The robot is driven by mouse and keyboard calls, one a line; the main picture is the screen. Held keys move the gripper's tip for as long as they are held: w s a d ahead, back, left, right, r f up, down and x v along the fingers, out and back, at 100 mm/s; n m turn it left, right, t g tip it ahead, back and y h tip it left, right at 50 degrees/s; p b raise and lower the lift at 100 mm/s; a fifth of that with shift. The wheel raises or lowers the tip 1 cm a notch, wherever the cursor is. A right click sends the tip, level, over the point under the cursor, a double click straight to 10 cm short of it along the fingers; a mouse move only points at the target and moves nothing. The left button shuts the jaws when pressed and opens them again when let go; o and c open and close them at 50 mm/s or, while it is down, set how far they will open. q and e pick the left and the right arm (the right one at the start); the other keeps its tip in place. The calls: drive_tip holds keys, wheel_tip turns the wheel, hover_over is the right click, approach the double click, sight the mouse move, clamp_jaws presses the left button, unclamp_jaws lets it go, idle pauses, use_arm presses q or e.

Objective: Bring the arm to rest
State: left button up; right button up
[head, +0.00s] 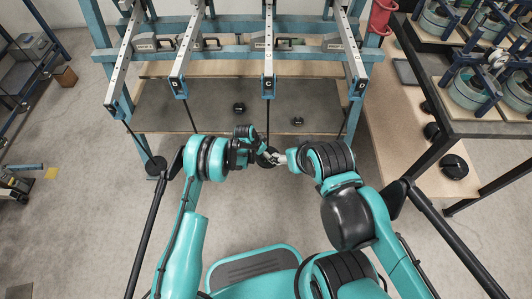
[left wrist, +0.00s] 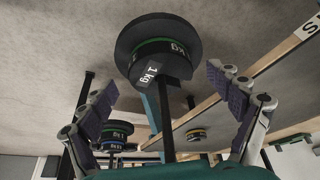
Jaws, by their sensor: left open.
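My left gripper (head: 246,136) is over the floor in front of the frame's low platform, near the rod under the lever marked C (head: 268,85). In the left wrist view its two fingers (left wrist: 168,100) are spread wide with nothing held between them. A dark 1 kg weight with a green band (left wrist: 158,48) sits on a rod ahead of the fingers, apart from them. A dark weight (head: 266,160) shows partly hidden between my grippers in the head view. My right gripper (head: 281,158) comes close to it from the right; its fingers are too small to read.
The blue lever frame (head: 230,52) stands ahead with several levers. Two dark weights (head: 239,107) (head: 297,121) are on the platform (head: 215,120). A dark-framed table (head: 500,128) stands right, with weights (head: 454,167) beneath.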

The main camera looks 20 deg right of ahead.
use_arm(q)
drive_tip(key=shift+p+v, duration=0.9)
drive_tip(key=shift+v, duration=1.8)
drive_tip(key=a+r+n+t, duration=0.1)
drive_tip(key=a+r, duration=0.3)
drive_tip(key=r, duration=0.4)
drive_tip(key=a+r+n+y, duration=0.15)
drive_tip(key=a+r, duration=0.25)
drive_tip(key=r, duration=0.4)
drive_tip(key=a+r+n+t+h, duration=0.1)
drive_tip(key=a+r+n, duration=0.15)
drive_tip(key=r, duration=0.45)
drive_tip(key=s+a+r+n+t+y, duration=0.1)
drive_tip(key=s+a+r, duration=0.2)
drive_tip(key=a+r, duration=0.25)
drive_tip(key=s+a+r+n+y, duration=0.1)
drive_tip(key=s+a+r+n, duration=0.1)
drive_tip(key=s+a+r, duration=0.4)
drive_tip(key=s+a+r+n+t+y, duration=0.1)
drive_tip(key=s+a+r+n, duration=0.1)
drive_tip(key=s+a, duration=0.3)
drive_tip(key=s+a+r+n+t, duration=0.1)
drive_tip(key=s+a, duration=0.5)
drive_tip(key=s, duration=0.6)
drive_tip(key=shift+s+a+r+n+y, duration=0.3)
drive_tip(key=shift+r+n, duration=0.25)
drive_tip(key=shift+n, duration=0.65)
